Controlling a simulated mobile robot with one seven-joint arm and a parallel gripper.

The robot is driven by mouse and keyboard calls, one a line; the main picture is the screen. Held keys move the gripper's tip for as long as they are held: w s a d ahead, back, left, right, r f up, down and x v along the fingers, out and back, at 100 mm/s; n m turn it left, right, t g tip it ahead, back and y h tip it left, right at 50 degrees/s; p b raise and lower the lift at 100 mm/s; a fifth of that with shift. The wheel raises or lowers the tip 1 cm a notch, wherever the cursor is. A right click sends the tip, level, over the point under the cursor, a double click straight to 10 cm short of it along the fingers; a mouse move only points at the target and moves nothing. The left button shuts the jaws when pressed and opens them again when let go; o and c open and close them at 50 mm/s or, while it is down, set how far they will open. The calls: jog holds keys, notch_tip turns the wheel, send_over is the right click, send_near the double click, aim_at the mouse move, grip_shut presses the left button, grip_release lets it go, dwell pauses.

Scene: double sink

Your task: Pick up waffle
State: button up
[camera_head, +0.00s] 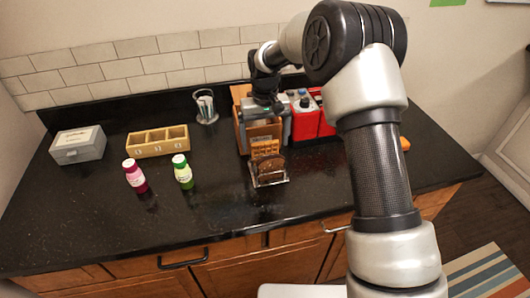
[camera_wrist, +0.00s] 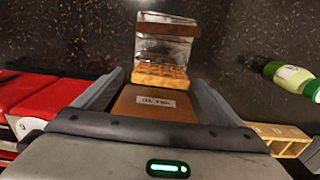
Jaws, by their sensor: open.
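The waffle (camera_head: 264,147) is golden-brown with a grid pattern. It stands between the brown wooden box (camera_head: 247,102) and a clear holder (camera_head: 272,183) with a dark brown slice in it. In the wrist view the waffle (camera_wrist: 160,75) shows its edge and part of its face, just ahead of the labelled box (camera_wrist: 150,117). My gripper (camera_head: 264,135) is above the counter, pointing down, with its fingers open. In the wrist view one finger is on each side of the waffle, with visible gaps. I cannot tell how far the fingertips are above it.
Red containers (camera_head: 304,120) stand close at the right of the gripper. A glass with utensils (camera_head: 206,108), a wooden compartment tray (camera_head: 158,151), a grey box (camera_head: 78,147), a purple bottle (camera_head: 135,177) and a green bottle (camera_head: 183,173) stand to the left. The front counter is clear.

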aim_at(265, 153)
jog(key=shift+s+f+p, duration=0.15)
jog(key=shift+f+p, duration=0.25)
jog(key=shift+f, duration=2.25)
jog(key=c, duration=0.9)
